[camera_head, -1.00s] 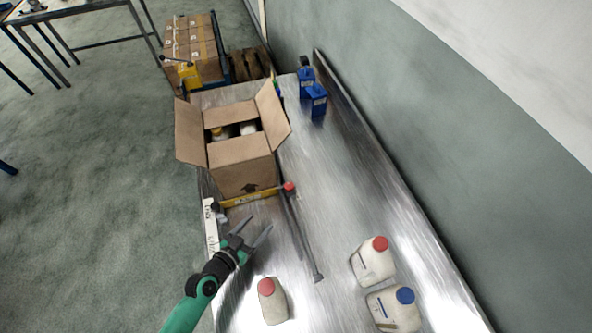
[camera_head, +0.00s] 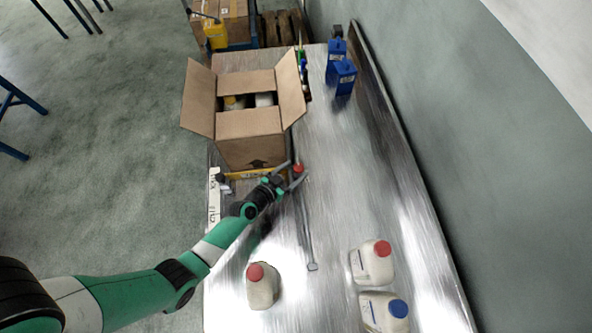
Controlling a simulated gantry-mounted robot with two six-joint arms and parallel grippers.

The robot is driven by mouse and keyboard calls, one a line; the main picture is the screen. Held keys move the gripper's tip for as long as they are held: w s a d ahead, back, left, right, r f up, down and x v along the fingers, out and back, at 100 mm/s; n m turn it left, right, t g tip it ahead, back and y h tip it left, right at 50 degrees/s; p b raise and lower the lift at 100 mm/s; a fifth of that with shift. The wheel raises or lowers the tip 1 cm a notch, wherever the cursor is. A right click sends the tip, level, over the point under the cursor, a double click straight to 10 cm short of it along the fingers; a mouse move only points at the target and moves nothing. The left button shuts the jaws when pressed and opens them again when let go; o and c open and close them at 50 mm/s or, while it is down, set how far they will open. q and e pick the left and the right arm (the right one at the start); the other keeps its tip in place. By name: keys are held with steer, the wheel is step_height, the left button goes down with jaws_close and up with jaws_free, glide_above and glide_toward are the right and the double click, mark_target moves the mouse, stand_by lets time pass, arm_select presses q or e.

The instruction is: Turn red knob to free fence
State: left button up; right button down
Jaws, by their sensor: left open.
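The red knob (camera_head: 298,169) sits at the right end of the yellow fence (camera_head: 240,175), which runs along the near side of an open cardboard box (camera_head: 252,150). My left gripper (camera_head: 294,174) is open at the knob, with one finger on its far left side and the other on its near side. I cannot tell whether the fingers touch the knob. Part of the fence is hidden by the gripper. My right gripper is not in view.
A metal table (camera_head: 340,150) carries white bottles with red caps (camera_head: 262,286) (camera_head: 372,262) and one with a blue cap (camera_head: 384,312). A thin rail (camera_head: 307,235) runs toward the front from the knob. Blue containers (camera_head: 341,76) stand at the back.

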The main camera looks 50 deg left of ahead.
arm_select(q)
steer(key=shift+x, duration=0.85)
steer(key=shift+c, duration=0.2)
